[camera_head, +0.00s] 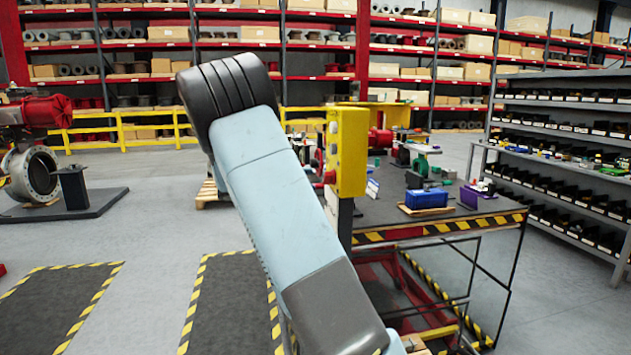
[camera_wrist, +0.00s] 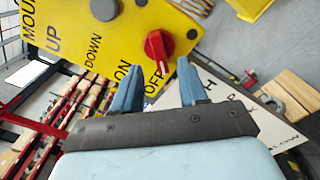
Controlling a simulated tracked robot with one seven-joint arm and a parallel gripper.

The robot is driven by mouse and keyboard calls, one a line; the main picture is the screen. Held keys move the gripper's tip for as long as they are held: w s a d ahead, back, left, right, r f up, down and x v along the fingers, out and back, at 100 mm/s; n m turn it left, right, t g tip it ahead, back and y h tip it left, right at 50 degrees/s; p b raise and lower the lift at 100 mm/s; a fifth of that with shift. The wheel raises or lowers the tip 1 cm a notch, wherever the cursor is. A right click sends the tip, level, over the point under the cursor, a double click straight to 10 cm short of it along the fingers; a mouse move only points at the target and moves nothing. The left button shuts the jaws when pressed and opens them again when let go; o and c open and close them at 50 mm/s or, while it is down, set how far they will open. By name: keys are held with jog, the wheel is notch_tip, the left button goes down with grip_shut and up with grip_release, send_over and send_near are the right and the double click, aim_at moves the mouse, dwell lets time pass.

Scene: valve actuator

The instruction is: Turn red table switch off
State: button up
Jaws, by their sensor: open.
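The red switch (camera_wrist: 158,47) is a rotary knob on a yellow control panel (camera_wrist: 125,35) in the wrist view. ON and OFF are printed beside it, close to my fingers; I cannot tell for sure which word it points to. My gripper (camera_wrist: 158,80) is open, its two blue fingers apart and empty. The knob lies just beyond the gap between the fingertips, and I see no contact. In the head view the yellow control box (camera_head: 347,150) stands at the table's near left corner, side-on. My arm hides the gripper there.
A dark grey knob (camera_wrist: 104,8) sits on the same panel near UP and DOWN. The worktable (camera_head: 385,215) has a striped edge and carries a blue box (camera_head: 427,198) and several tools. Shelving (camera_head: 560,130) stands at the right. The floor at the left is mostly open.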

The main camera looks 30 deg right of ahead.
jog(key=v, duration=0.9)
jog(key=shift+a, duration=0.25)
jog(key=shift+d, duration=0.1)
jog(key=s+d+m+t+y, duration=0.3)
jog(key=s+y, duration=0.6)
jog(key=s, duration=0.8)
jog(key=s+a+m+t+y, duration=0.1)
jog(key=s+a+t+y, duration=0.2)
jog(key=s, duration=0.7)
jog(key=s+a+m+t+y, duration=0.1)
jog(key=s+a+t+y, duration=0.3)
jog(key=s+a, duration=0.3)
jog(key=s+y, duration=0.1)
jog(key=s, duration=0.3)
jog(key=shift+a+t, duration=0.3)
jog(key=shift+a, duration=0.1)
jog(key=shift+s, duration=0.1)
